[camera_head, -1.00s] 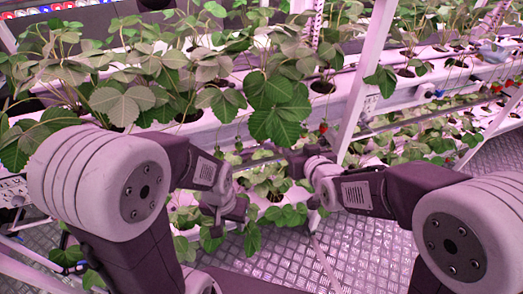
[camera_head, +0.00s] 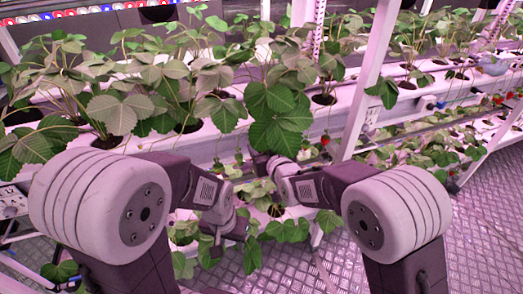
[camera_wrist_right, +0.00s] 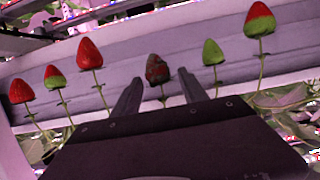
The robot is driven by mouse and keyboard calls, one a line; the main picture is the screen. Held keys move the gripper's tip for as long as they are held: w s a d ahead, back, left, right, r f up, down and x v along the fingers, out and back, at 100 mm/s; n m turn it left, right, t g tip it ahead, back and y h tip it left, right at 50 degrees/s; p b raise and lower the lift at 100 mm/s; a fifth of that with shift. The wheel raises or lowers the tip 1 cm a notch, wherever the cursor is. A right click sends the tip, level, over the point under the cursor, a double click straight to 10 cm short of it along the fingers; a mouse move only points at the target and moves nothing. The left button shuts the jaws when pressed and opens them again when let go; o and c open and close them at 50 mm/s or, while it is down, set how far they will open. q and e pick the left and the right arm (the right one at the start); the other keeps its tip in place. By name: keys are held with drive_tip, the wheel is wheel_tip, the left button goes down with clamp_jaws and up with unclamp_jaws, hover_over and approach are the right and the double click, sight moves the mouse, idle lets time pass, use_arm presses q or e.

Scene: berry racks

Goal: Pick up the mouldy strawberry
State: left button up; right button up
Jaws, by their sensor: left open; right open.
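In the right wrist view, the mouldy strawberry (camera_wrist_right: 157,69) is dark, with brown-grey patches on dull red. It stands on a thin stem between the fingertips of my right gripper (camera_wrist_right: 159,78), which is open with a gap visible on both sides. In the head view my right gripper (camera_head: 260,163) is small and partly hidden below the large leaves; the mouldy berry cannot be made out there. My left gripper (camera_head: 216,246) is open and empty, low in front of the lower plants.
In the right wrist view, red berries (camera_wrist_right: 90,53), a green berry (camera_wrist_right: 212,52) and a half-red berry (camera_wrist_right: 259,20) stand on both sides along a pale gutter (camera_wrist_right: 60,98). In the head view a white rack post (camera_head: 362,80) rises right of my right gripper. Floor at the right is clear.

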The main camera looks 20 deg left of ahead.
drive_tip(key=shift+w+a+f, duration=0.2)
drive_tip(key=shift+w+a, duration=0.05)
drive_tip(key=shift+w, duration=0.1)
drive_tip(key=shift+s+r, duration=0.1)
drive_tip(key=c, duration=0.8)
drive_tip(key=shift+c, duration=0.2)
